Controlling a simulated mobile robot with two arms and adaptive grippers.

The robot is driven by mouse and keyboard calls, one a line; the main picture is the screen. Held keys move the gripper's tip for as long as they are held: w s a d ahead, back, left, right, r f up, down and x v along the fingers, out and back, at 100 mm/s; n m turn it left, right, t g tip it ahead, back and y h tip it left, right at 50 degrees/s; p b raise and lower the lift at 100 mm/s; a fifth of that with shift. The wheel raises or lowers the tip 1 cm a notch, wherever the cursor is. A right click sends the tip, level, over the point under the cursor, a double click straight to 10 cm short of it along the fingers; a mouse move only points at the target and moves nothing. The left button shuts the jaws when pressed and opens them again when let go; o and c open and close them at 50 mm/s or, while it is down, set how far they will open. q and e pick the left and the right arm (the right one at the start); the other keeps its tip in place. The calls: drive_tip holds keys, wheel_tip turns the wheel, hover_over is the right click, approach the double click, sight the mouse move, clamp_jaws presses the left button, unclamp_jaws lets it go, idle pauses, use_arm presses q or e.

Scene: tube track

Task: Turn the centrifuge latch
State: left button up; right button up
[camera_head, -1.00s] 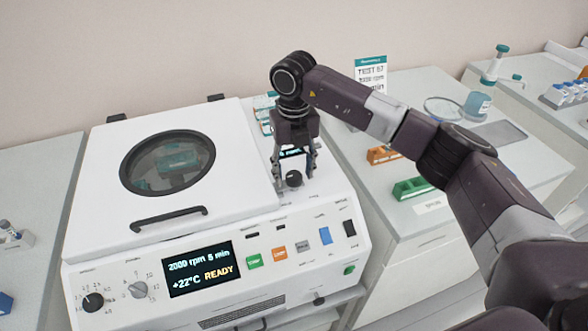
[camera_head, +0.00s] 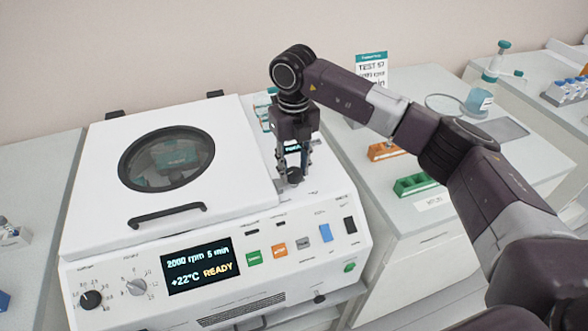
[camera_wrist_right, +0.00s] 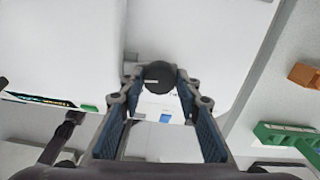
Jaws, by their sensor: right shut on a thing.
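The white centrifuge (camera_head: 110,225) stands with its lid (camera_head: 100,150) down; the lid has a round window and a black handle. The latch is a small round black knob (camera_head: 294,175) on the top panel, right of the lid. My right gripper (camera_head: 293,174) points down over the latch. In the right wrist view the black knob (camera_wrist_right: 158,77) with a pale line mark lies between the fingertips of my right gripper (camera_wrist_right: 160,80), which are shut on it. In the head view the fingers partly cover the knob. My left gripper is not in view.
The front panel has a display (camera_head: 200,265) reading 2000 rpm 5 min, +22°C READY, plus dials and coloured buttons. To the right, a bench holds an orange rack (camera_head: 385,151) and a green rack (camera_head: 414,186). A sign (camera_head: 371,68) stands behind my right arm.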

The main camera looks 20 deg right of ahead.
sight(294, 171)
drive_tip(key=n+b, duration=0.2)
drive_tip(key=n, duration=0.1)
drive_tip(key=shift+f+n, duration=0.1)
drive_tip(key=shift+n, duration=0.2)
drive_tip(key=n+b, duration=0.2)
drive_tip(key=n, duration=0.2)
drive_tip(key=shift+b, duration=0.3)
drive_tip(key=n+b, duration=0.1)
drive_tip(key=n, duration=0.3)
drive_tip(key=shift+n, duration=0.4)
drive_tip(key=n+b, duration=0.1)
drive_tip(key=n, duration=0.3)
drive_tip(key=shift+r, duration=0.2)
drive_tip(key=shift+n, duration=0.3)
drive_tip(key=o, duration=1.1)
wheel_tip(294, 171, up, 12)
